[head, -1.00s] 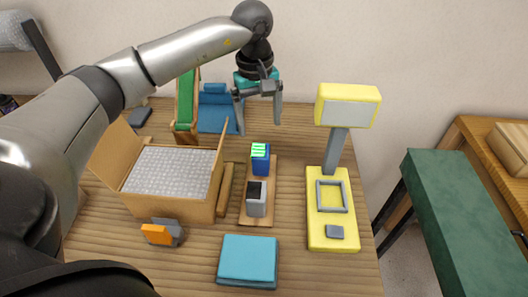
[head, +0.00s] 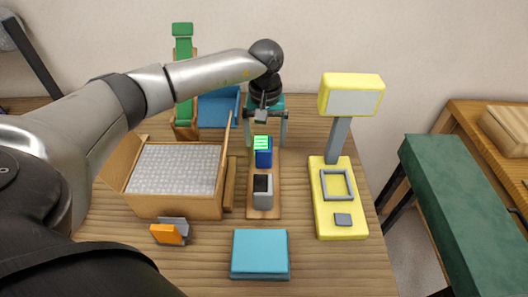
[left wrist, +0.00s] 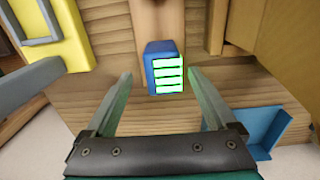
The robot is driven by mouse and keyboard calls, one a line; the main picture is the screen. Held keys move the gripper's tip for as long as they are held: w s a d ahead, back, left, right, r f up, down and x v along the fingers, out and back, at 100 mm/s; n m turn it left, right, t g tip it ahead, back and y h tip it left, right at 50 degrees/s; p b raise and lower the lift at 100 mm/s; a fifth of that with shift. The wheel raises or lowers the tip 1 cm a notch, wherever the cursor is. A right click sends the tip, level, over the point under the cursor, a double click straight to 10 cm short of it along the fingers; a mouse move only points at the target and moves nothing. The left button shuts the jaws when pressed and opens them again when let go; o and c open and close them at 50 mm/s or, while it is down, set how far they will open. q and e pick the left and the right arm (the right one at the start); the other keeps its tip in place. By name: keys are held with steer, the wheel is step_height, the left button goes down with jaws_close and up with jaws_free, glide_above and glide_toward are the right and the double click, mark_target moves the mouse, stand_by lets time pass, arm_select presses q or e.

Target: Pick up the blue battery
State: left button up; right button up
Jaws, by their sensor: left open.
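In the left wrist view the fingers (left wrist: 160,78) are spread wide and do not appear to touch the battery. My right gripper is not in view.
A grey block with a black top (head: 263,192) stands just in front of the battery. A cardboard box (head: 165,206) is at left, a yellow scale-like device (head: 340,229) at right.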

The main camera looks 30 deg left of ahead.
arm_select(q)
steer(key=shift+s+a+f, duration=0.1)
steer(key=shift+f, duration=2.6)
steer(key=shift+c, duration=0.3)
jaws_close()
steer(key=shift+r, duration=0.1)
